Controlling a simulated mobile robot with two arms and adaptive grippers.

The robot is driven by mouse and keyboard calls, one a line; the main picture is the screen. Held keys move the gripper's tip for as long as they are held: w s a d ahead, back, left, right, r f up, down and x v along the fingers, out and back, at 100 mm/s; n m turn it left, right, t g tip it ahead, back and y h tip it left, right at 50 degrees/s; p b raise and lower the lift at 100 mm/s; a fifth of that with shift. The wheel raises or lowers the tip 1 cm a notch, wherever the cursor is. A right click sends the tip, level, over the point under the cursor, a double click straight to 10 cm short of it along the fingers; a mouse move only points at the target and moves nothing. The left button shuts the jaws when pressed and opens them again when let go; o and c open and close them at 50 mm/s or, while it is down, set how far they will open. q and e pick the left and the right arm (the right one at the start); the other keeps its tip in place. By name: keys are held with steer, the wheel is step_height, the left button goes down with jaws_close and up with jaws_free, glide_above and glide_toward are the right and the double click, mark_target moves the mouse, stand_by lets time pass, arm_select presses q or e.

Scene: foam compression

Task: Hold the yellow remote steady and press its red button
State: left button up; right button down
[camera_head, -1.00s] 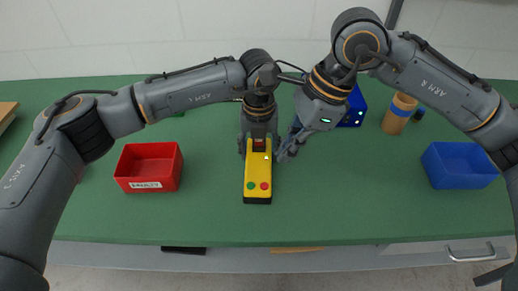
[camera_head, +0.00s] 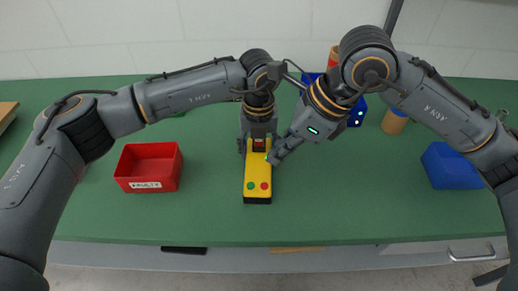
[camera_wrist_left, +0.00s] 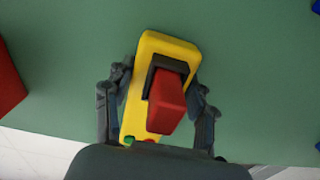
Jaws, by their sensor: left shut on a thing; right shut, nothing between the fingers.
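The yellow remote (camera_head: 257,172) lies lengthwise on the green table. Its round red button (camera_head: 265,186) and a green button (camera_head: 251,186) are at its near end. A red block on a dark base sits at the far end; it shows large in the left wrist view (camera_wrist_left: 170,100). My left gripper (camera_head: 258,147) is shut on the remote's far part, with one finger along each side. My right gripper (camera_head: 271,158) is shut and empty, its tips at the remote's right edge, farther back than the red button. I cannot tell if they touch the remote.
A red bin (camera_head: 150,167) labelled FAULTY stands to the left. A blue bin (camera_head: 452,166) stands to the right, partly behind my right arm. A blue box (camera_head: 357,112) and a tan cylinder (camera_head: 395,121) are behind my right gripper. The table in front of the remote is clear.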

mark_target(268, 188)
steer(key=shift+s+a+f+m+t+y, duration=0.1)
steer(key=shift+a+f+m+t+y, duration=0.3)
steer(key=shift+f+m, duration=1.1)
steer(key=shift+s+a+f+m+t+y, duration=0.15)
steer(key=shift+f+m+t+y, duration=0.6)
steer(key=shift+m, duration=1.35)
steer(key=shift+a+f+m+t+y, duration=0.25)
steer(key=shift+f+m+t+y, duration=0.15)
steer(key=shift+f+m, duration=1.15)
steer(key=shift+r+m, duration=0.25)
steer(key=shift+r, duration=0.05)
steer(key=shift+f, duration=0.55)
steer(key=shift+r, duration=0.6)
